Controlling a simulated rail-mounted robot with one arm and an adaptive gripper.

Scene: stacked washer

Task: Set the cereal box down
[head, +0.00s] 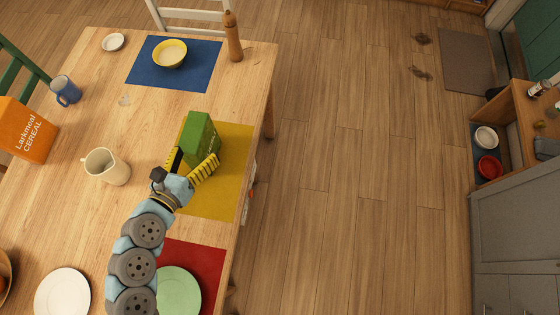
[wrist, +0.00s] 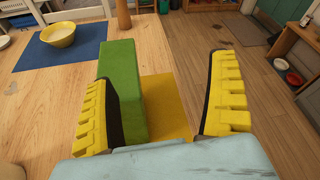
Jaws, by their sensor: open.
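A green box (head: 199,137) stands upright at the left part of the yellow placemat (head: 228,175); no lettering on it can be read clearly. My gripper (head: 194,162) is open right beside it, on its near side in the head view. In the wrist view the green box (wrist: 124,85) shows between the fingers, close to the left finger, with a wide gap to the right finger. Whether the left finger touches it I cannot tell. An orange box lettered "Larkmeal CEREAL" (head: 27,130) stands at the table's left side, well away from my gripper.
A cream pitcher (head: 106,167) stands left of my gripper, and a blue mug (head: 66,90) farther off. A yellow bowl (head: 169,54) sits on the blue placemat, near a wooden pepper mill (head: 233,37). A green plate (head: 178,291) lies on the red placemat. The table's right edge is close.

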